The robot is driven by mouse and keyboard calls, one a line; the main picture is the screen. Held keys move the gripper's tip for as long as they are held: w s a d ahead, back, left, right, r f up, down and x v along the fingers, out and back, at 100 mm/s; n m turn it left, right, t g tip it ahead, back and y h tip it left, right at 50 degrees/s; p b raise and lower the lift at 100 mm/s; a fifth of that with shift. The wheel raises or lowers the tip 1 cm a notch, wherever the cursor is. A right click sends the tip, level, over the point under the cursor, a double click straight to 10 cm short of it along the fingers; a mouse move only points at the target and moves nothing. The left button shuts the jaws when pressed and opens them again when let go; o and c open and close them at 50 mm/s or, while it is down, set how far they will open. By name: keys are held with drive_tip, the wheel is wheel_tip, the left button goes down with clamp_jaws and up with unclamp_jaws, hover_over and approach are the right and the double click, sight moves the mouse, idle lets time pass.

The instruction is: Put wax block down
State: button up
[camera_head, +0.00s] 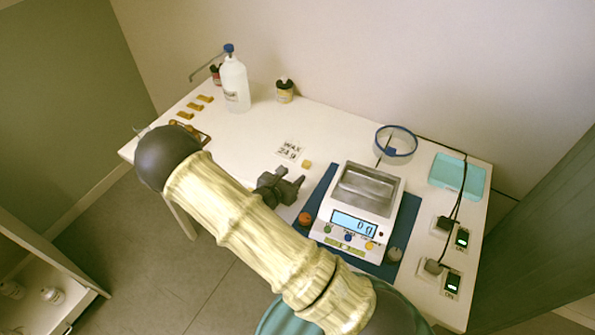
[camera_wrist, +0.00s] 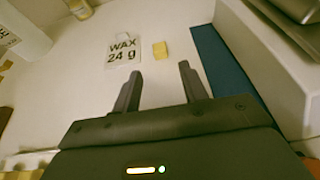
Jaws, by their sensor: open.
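A small yellow wax block (camera_head: 307,164) lies on the white table just right of a printed label reading "WAX 24 g" (camera_head: 290,150). In the wrist view the wax block (camera_wrist: 160,50) sits beside the label (camera_wrist: 123,50), beyond my fingertips. My gripper (camera_head: 293,184) is open and empty, low over the table on the near side of the block and apart from it. Its two dark fingers (camera_wrist: 158,80) show spread in the wrist view.
A scale (camera_head: 362,200) reading 0 g stands on a blue mat (camera_head: 318,196) to the right. A bottle (camera_head: 235,85), a small jar (camera_head: 285,91) and several amber pieces (camera_head: 195,105) are at the back left. A round clear dish (camera_head: 397,143) and teal box (camera_head: 458,176) stand right. Table around the label is clear.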

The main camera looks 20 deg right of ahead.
drive_tip(key=v, duration=0.4)
drive_tip(key=shift+s+a, duration=0.1)
idle(0.4)
